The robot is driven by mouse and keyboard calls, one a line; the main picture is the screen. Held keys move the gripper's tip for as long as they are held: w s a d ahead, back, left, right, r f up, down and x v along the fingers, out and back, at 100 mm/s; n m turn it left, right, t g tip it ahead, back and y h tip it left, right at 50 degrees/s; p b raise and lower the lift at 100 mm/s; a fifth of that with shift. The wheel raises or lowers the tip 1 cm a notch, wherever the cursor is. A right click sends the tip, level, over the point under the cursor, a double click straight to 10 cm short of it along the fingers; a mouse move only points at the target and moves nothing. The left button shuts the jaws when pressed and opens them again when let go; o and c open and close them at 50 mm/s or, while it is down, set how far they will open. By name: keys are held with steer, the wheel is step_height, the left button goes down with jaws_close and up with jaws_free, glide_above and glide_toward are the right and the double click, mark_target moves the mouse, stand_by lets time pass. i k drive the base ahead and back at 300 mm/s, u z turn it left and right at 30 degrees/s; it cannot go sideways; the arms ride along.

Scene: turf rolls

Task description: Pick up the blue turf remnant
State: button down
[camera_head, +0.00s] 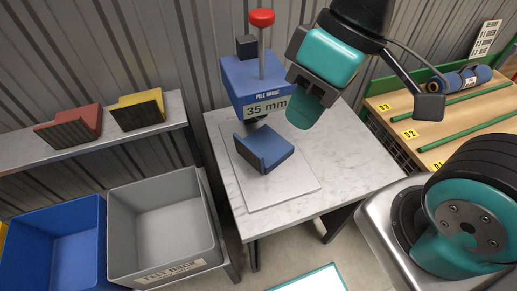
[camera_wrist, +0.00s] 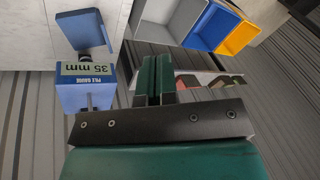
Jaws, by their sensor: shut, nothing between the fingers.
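The blue turf remnant (camera_head: 266,149) lies on a light plate (camera_head: 290,187) on the marble-topped table, one edge bent upward. It also shows in the wrist view (camera_wrist: 82,30), at upper left, in front of the blue pile gauge (camera_wrist: 88,88). My gripper (camera_head: 305,112) is above the table, to the right of the gauge and up and right of the remnant, apart from it. In the wrist view its two green fingers (camera_wrist: 157,80) are shut side by side with nothing between them.
The pile gauge (camera_head: 250,85), marked 35 mm with a red knob, stands behind the remnant. A red remnant (camera_head: 70,126) and a yellow remnant (camera_head: 138,109) sit on the left shelf. Blue (camera_head: 60,240) and grey (camera_head: 165,225) bins stand below. A blue roll (camera_head: 460,79) lies on the right rack.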

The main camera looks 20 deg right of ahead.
mark_target(264, 149)
steer(key=z, duration=3.1)
steer(key=k, duration=1.6)
steer(key=u, duration=2.45)
